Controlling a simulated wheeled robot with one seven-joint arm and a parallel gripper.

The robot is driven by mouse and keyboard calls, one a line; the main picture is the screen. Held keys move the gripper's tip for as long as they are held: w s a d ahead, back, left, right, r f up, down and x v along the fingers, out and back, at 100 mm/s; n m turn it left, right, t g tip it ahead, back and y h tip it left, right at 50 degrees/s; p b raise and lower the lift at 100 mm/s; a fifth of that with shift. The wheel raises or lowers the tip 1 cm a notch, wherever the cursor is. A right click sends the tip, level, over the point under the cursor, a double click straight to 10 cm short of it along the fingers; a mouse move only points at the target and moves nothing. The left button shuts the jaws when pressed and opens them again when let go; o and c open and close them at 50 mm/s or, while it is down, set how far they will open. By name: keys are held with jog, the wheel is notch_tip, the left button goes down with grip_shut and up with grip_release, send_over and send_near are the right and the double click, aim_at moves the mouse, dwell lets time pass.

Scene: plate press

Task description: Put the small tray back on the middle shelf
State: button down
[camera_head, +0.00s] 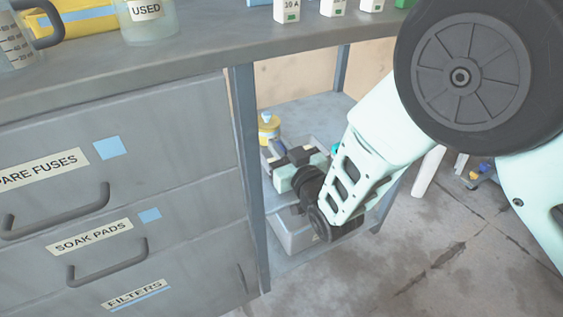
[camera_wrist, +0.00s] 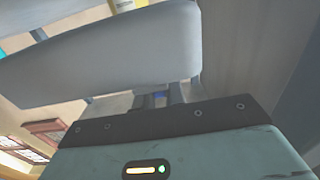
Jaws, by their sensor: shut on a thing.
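The small tray (camera_head: 318,143) is a shallow grey tray, partly hidden behind my gripper in the head view. In the wrist view its pale grey wall (camera_wrist: 110,55) fills the upper part, close to the camera. My gripper (camera_head: 291,160) is inside the open shelf bay, shut on the near side of the tray. In the wrist view the fingers (camera_wrist: 165,97) are mostly hidden behind my gripper's body. The middle shelf is largely hidden by my gripper and the tray; I cannot tell whether the tray touches it.
A grey bin (camera_head: 298,232) sits on the lower shelf. A blue-grey post (camera_head: 250,180) and labelled drawers (camera_head: 120,190) bound the bay on the left. The bench top (camera_head: 215,48) lies above; open floor (camera_head: 440,250) is at right.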

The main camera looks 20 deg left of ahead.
notch_tip(320, 180, down, 3)
jog(key=shift+f+b, duration=0.2)
jog(key=shift+b, duration=0.4)
jog(key=c, duration=1.5)
grip_release()
jog(key=p+v, duration=0.3)
jog(key=v, duration=0.9)
jog(key=shift+r, duration=0.1)
